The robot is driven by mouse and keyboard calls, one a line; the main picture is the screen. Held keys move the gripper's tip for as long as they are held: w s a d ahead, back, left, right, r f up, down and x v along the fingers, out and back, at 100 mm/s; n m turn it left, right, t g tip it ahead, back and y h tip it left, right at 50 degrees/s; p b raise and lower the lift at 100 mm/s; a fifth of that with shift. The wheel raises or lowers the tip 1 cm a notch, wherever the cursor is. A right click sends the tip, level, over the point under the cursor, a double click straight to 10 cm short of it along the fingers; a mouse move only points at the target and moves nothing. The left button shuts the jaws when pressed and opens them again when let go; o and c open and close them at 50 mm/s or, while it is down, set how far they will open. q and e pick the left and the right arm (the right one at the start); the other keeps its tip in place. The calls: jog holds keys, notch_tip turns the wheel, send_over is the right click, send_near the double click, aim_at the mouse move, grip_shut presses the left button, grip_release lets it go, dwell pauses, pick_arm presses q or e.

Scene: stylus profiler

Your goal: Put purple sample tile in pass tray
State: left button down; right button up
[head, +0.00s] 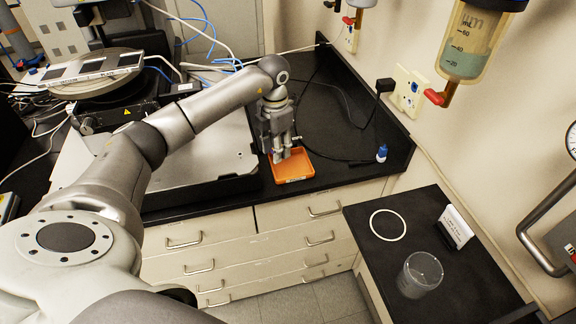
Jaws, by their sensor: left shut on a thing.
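An orange tray (294,166) sits on the black counter near its front edge, beside the profiler's pale base plate. It is the only tray I can make out, and its label is too small to read. My left gripper (282,158) points down at the tray's back left part, its fingertips over or just inside the rim. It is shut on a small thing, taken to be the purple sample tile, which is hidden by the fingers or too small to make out. No purple shows elsewhere. My right gripper is not in view.
The profiler stage (95,75) stands left on a pale base plate (205,150). A small blue-capped bottle (382,153) and a black cable lie right of the tray. A lower side table holds a white ring (388,225), a clear beaker (420,274) and a card holder (455,228).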

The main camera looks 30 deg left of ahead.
pick_arm(q)
jog(key=b, duration=0.4)
send_over(288, 168)
jog(key=s, duration=0.2)
jog(key=f, duration=0.4)
jog(key=shift+w+f, duration=0.25)
jog(key=shift+f, duration=0.05)
jog(key=shift+w+f+b, duration=0.3)
jog(key=shift+w+f, duration=0.1)
jog(key=shift+w, duration=0.15)
notch_tip(288, 168, down, 4)
jog(key=b, duration=0.3)
jog(key=shift+w+r, duration=0.15)
jog(key=shift+r, duration=0.1)
jog(key=shift+w, duration=0.1)
jog(key=shift+f, duration=0.15)
jog(key=c, duration=1)
grip_release()
jog(key=shift+c, duration=0.2)
